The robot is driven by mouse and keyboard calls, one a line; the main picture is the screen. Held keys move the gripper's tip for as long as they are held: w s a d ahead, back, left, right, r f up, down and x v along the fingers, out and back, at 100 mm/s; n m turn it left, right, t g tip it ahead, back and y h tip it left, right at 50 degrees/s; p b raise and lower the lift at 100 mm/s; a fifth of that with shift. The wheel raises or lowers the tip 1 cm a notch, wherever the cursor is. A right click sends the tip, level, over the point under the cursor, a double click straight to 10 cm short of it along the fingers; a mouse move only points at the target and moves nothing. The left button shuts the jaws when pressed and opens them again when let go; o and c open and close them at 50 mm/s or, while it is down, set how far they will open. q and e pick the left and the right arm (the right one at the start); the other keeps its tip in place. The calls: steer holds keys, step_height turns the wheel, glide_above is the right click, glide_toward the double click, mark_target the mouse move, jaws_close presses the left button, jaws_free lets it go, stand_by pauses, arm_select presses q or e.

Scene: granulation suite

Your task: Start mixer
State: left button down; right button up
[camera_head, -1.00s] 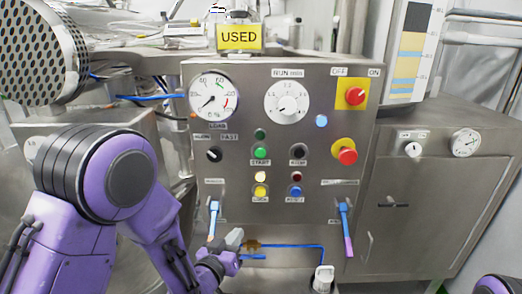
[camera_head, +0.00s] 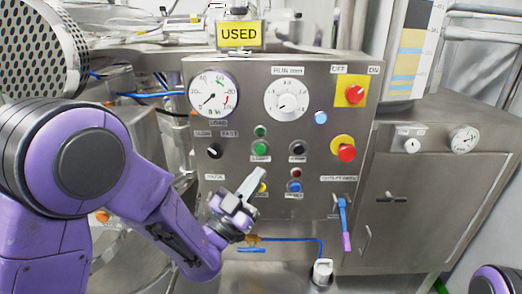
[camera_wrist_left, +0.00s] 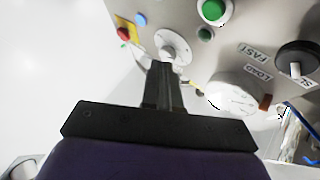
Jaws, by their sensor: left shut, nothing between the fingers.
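The steel control panel (camera_head: 225,125) stands in front of me. Its green START button (camera_head: 260,148) is below a darker green lamp (camera_head: 260,131); a black button (camera_head: 297,148) sits to the right. My left gripper (camera_head: 258,175) is shut and empty, its tips pointing up just below the green button, apart from it as far as I can tell. It partly covers the yellow button (camera_head: 263,187). In the left wrist view the shut fingers (camera_wrist_left: 165,72) show with a green button (camera_wrist_left: 213,10) at the top. My right gripper is out of view.
A red emergency knob (camera_head: 346,152) and a red rotary switch (camera_head: 355,95) sit at the panel's right. The load gauge (camera_head: 213,95), timer dial (camera_head: 286,101) and speed selector (camera_head: 214,151) are nearby. A blue-handled lever (camera_head: 342,215) sticks out at the lower right.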

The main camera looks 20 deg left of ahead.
mark_target(260, 149)
arm_select(q)
steer(key=w, duration=0.2)
steer(key=w+a+p, duration=0.1)
steer(key=w, duration=0.2)
steer(key=w+a+p, duration=0.1)
steer(key=w, duration=0.2)
steer(key=shift+w+a, duration=0.15)
steer(key=shift+a, duration=0.05)
stand_by(1.8)
steer(key=shift+w+a, duration=0.1)
steer(key=shift+w, duration=0.3)
